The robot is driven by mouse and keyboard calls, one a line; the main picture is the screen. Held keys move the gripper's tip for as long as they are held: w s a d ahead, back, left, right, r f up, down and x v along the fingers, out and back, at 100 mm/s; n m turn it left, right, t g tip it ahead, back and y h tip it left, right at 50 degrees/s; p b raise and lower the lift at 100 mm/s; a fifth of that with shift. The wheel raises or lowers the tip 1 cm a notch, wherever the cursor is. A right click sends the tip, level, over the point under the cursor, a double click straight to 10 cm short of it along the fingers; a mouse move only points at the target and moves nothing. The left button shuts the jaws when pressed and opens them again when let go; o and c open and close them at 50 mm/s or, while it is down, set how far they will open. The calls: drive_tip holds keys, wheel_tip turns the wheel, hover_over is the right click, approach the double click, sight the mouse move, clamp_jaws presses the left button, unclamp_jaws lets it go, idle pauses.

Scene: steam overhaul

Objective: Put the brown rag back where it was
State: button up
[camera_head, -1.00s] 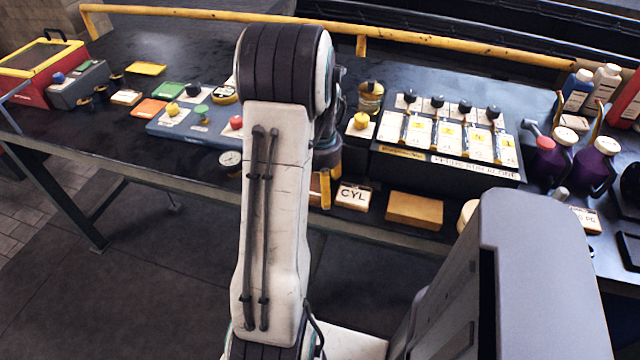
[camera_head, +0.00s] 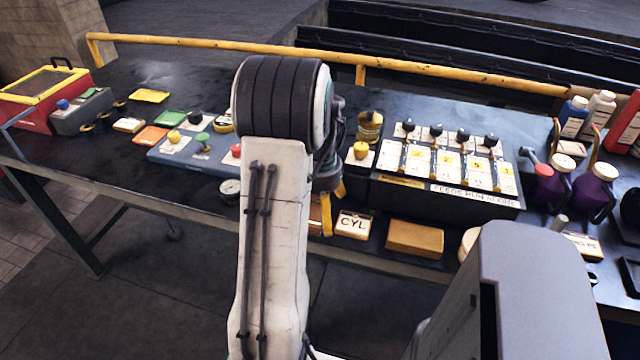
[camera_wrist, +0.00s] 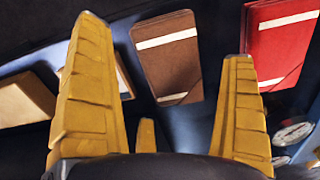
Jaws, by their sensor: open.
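A flat brown piece with pale bands and a dark corner strap (camera_wrist: 175,75) lies between my fingers as seen in the wrist view. It is the only brown rag-like thing I make out, and I cannot tell whether it is cloth. In the head view only a sliver of it (camera_head: 314,213) shows beside my arm, left of the CYL card. My gripper (camera_wrist: 163,42) is open, with a yellow finger on each side of the view and nothing held. In the head view my gripper (camera_head: 331,205) hangs over the bench's front edge, mostly hidden by my arm.
A white CYL card (camera_head: 353,224) and a tan block (camera_head: 415,239) lie right of my gripper. A red banded piece (camera_wrist: 282,42) lies beside the brown one. A lever panel (camera_head: 445,199), a blue tray with knobs (camera_head: 165,157) and purple bottles (camera_head: 592,190) stand around.

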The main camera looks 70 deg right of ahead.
sight(320, 213)
wheel_tip(320, 213, up, 10)
drive_tip(key=shift+r+p, duration=0.15)
drive_tip(key=shift+p, duration=0.25)
drive_tip(key=w+a+r+n+t+h, duration=0.15)
drive_tip(key=w+a+n, duration=0.25)
drive_tip(key=w+a, duration=0.4)
drive_tip(key=w+a+r+n+g+y, duration=0.15)
drive_tip(key=w+a+n, duration=0.25)
drive_tip(key=w+a, duration=0.4)
drive_tip(key=s+a+n+t, duration=0.1)
drive_tip(key=a+n, duration=0.4)
drive_tip(key=a, duration=0.6)
drive_tip(key=s+a+f+n+t, duration=0.1)
drive_tip(key=a+n, duration=0.4)
drive_tip(key=a, duration=0.6)
drive_tip(key=shift+s+f+t, duration=0.2)
drive_tip(key=shift+s+t, duration=0.5)
drive_tip(key=shift+s, duration=0.05)
